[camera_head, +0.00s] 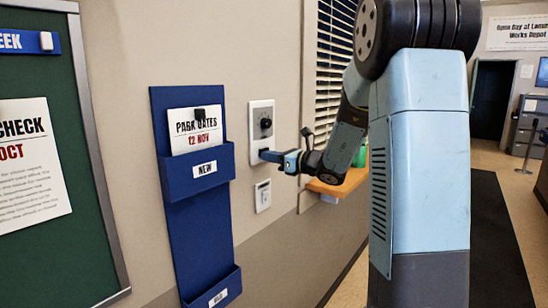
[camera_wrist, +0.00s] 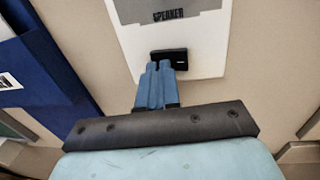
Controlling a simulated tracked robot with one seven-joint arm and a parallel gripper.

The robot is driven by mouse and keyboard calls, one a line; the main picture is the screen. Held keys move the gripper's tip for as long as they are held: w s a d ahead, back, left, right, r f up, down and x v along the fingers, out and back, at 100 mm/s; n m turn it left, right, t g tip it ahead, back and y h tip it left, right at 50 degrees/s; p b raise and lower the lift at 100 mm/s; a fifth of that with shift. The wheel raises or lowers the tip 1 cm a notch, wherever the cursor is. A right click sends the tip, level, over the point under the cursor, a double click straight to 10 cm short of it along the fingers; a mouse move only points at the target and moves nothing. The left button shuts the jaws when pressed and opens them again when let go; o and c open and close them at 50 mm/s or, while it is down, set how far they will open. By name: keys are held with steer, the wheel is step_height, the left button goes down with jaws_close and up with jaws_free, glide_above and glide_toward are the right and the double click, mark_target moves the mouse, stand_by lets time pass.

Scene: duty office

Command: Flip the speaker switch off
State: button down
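The white speaker panel (camera_head: 257,140) is on the beige wall, right of the blue holder, with a round black knob (camera_head: 265,123) on its upper part. In the wrist view the word SPEAKER shows on the panel (camera_wrist: 205,55), and below it is a small black switch (camera_wrist: 176,54). My gripper (camera_head: 265,155) is in front of the panel's lower part, and its blue fingers (camera_wrist: 159,66) are shut together with nothing visible between them. The fingertips overlap the switch's lower edge in the wrist view. I cannot tell whether they touch it. The head view hides the switch behind the fingers.
A blue wall holder (camera_head: 190,220) with a PARK GATES card (camera_head: 195,130) hangs left of the panel. A smaller white wall plate (camera_head: 263,195) is below the panel. A wooden ledge (camera_head: 340,186) and window blinds (camera_head: 335,50) are to the right. A green notice board (camera_head: 60,250) is far left.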

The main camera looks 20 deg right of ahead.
steer(key=shift+s+a+r+y, duration=0.2)
steer(key=shift+a+y, duration=0.1)
steer(key=shift+a, duration=0.1)
steer(key=s+a+v, duration=0.1)
steer(key=v, duration=1.3)
steer(key=shift+s+a, duration=0.3)
steer(key=shift+a, duration=0.15)
steer(key=s+a+f+n+g+h, duration=0.2)
steer(key=s+a+n+g, duration=0.7)
steer(key=s+a+n, duration=0.4)
steer(key=s+d+n+t+h, duration=0.1)
steer(key=s+d+n+h, duration=0.6)
steer(key=s+n+h, duration=0.3)
steer(key=shift+s+f+n+h, duration=0.15)
steer(key=shift+s+n+h, duration=0.15)
steer(key=shift+s+n, duration=1.65)
steer(key=shift+w+n, duration=0.35)
steer(key=shift+w, duration=0.05)
